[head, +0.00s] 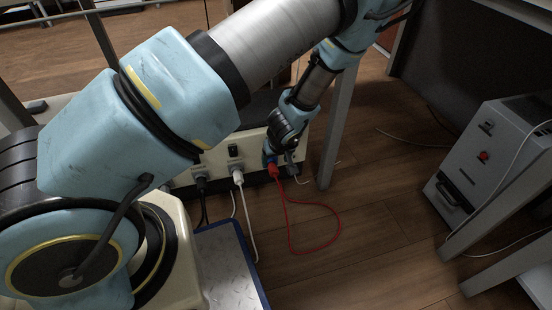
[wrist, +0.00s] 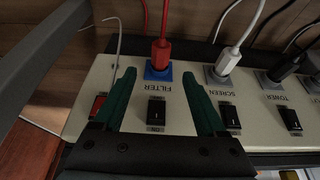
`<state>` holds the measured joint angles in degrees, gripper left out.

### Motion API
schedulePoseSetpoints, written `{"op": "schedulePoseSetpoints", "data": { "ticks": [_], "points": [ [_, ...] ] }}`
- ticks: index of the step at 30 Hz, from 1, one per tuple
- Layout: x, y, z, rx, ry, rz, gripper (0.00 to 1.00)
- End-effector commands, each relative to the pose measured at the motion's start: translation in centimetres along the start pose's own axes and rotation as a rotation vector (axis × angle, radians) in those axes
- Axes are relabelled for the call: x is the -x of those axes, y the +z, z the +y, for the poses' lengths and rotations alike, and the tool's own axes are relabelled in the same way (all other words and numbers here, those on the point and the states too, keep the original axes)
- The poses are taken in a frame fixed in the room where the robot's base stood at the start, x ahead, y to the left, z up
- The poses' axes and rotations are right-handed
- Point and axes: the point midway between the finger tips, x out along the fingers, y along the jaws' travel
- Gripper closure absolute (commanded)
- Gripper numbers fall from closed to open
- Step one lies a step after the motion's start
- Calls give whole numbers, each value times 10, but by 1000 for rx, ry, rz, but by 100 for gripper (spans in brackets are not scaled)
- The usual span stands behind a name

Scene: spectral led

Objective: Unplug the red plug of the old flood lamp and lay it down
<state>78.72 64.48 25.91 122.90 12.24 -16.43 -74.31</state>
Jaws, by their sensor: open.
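The red plug (wrist: 161,50) sits in a blue socket (wrist: 158,73) marked FILTER on the cream power strip (wrist: 185,113) in the wrist view. Its red cord runs up out of that view. In the head view the red plug (head: 273,169) is at the strip's right end, and its cord loops on the floor. My gripper (wrist: 162,75) is open, with its two green fingers on either side of the blue socket and the switch below it. The fingertips appear apart from the plug. The flood lamp is not recognisable in these frames.
A white plug (wrist: 227,60) sits in the SCREEN socket close right of my right finger. A metal table leg (head: 337,130) stands right of the strip. The wooden floor (head: 375,235) is mostly clear; a grey machine (head: 487,155) stands far right.

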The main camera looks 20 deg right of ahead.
Motion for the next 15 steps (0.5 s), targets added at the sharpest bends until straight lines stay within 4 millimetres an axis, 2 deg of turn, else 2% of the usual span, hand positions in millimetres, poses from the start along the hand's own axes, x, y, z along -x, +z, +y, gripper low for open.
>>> {"op": "schedulePoseSetpoints", "data": {
  "ticks": [1,6,10,15],
  "points": [
    [-14,1,-1,0,-2,0,26],
    [-44,1,-1,-2,-2,0,26],
    [-62,1,-1,-1,-2,0,26],
    [-74,0,-1,0,-2,0,26]
  ]
}}
